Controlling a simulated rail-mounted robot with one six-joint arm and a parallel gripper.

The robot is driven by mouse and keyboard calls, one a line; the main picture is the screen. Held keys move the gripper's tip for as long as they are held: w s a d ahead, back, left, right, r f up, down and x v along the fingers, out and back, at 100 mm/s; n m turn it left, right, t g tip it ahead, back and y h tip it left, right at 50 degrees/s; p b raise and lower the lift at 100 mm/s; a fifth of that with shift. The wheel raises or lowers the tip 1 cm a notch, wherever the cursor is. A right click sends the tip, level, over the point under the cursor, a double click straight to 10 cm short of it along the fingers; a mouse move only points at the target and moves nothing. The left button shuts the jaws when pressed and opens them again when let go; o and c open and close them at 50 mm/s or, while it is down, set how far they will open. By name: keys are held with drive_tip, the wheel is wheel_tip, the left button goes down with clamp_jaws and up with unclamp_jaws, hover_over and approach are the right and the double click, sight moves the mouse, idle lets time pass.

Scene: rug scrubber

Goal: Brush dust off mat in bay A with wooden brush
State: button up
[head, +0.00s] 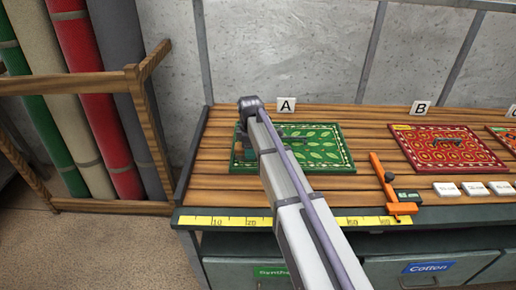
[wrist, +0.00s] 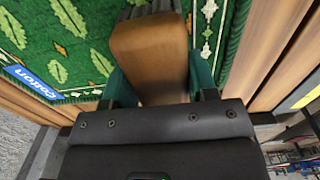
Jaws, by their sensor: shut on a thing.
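The green leaf-patterned mat (head: 325,153) lies flat on the slatted bench at sign A (head: 286,104). It also shows in the wrist view (wrist: 45,45). My gripper (wrist: 162,82) has its green fingers on both sides of the wooden brush (wrist: 148,50), shut on it. The brush is a brown block with rounded edges, over the mat near its patterned border. Its bristles are mostly hidden, so I cannot tell whether they touch the mat. In the head view my arm covers part of the mat's left side. Dust is not clear in either view.
A blue Cotton label (wrist: 33,82) shows at the mat's edge in the wrist view. To the right are an orange measuring tool (head: 383,180), a red mat (head: 445,155) at sign B (head: 420,108) and white blocks (head: 446,189). A yellow ruler (head: 235,222) runs along the bench front.

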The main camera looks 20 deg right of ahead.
drive_tip(key=shift+s+d+r, duration=0.1)
drive_tip(key=shift+s+d, duration=0.05)
drive_tip(key=shift+d, duration=0.55)
drive_tip(key=shift+s+d, duration=0.15)
drive_tip(key=shift+d, duration=0.5)
drive_tip(key=shift+s+d, duration=0.25)
drive_tip(key=shift+d, duration=0.45)
drive_tip(key=shift+s+d, duration=0.2)
drive_tip(key=shift+d, duration=0.5)
drive_tip(key=shift+w+a, duration=0.2)
drive_tip(key=shift+a, duration=0.3)
drive_tip(key=shift+w+a, duration=0.15)
drive_tip(key=shift+a, duration=0.35)
drive_tip(key=shift+w+a, duration=0.2)
drive_tip(key=shift+a, duration=0.7)
drive_tip(key=shift+w+a, duration=0.2)
drive_tip(key=shift+a, duration=0.7)
drive_tip(key=shift+s+d, duration=0.25)
drive_tip(key=shift+d, duration=0.75)
drive_tip(key=shift+s+d, duration=0.2)
drive_tip(key=shift+d, duration=0.75)
drive_tip(key=shift+s+d, duration=0.25)
drive_tip(key=shift+d, duration=0.75)
